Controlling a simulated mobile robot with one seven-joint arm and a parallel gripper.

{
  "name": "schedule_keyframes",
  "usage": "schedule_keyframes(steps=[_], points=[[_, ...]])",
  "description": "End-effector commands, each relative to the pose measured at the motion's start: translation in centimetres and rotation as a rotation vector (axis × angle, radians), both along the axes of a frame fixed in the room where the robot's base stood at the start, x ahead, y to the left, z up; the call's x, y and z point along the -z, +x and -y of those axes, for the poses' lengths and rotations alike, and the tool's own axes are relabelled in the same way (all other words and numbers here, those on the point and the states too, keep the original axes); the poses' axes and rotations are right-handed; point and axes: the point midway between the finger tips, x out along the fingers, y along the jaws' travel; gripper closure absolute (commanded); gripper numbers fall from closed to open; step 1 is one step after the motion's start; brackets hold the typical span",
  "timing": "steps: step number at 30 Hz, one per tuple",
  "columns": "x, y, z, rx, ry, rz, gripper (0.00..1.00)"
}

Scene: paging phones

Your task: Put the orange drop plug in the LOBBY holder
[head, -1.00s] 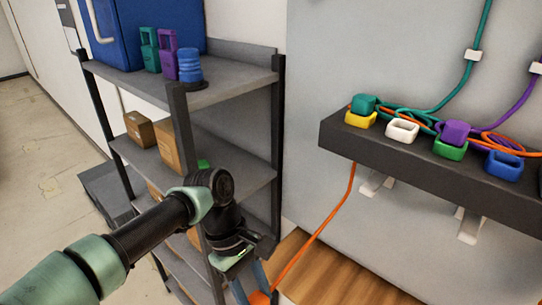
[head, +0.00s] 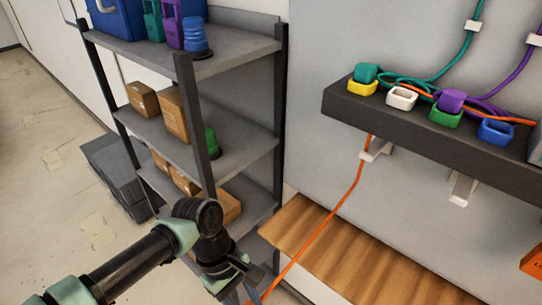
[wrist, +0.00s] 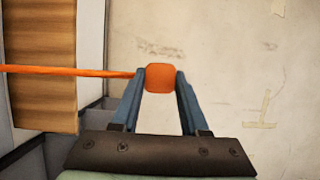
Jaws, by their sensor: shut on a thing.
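My gripper (wrist: 160,80) is shut on the orange plug (wrist: 161,77), held between the two blue fingers in the wrist view. In the head view my gripper is low at the bottom edge, and the plug is mostly cut off. The plug's orange cord (head: 330,219) runs up to the dark wall ledge (head: 420,135). Yellow (head: 362,88), white (head: 401,98), green (head: 445,117) and blue (head: 496,132) holders sit along the ledge. A teal plug (head: 366,72) is at the yellow one and a purple plug (head: 452,101) at the green one. No LOBBY label is readable.
A grey shelf rack (head: 225,155) with boxes stands close beside my arm. A wooden surface (head: 345,255) lies below the ledge. Teal (head: 445,68) and purple (head: 510,95) cords run over the ledge. White and blue holders have no plug on them.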

Motion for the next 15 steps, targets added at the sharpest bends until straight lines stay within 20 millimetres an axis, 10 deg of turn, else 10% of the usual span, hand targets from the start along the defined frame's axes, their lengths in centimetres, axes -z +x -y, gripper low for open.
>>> schedule_keyframes(steps=[15], points=[[5.6, -1.3, 0.7, 0.128, 0.002, 0.005, 1.0]])
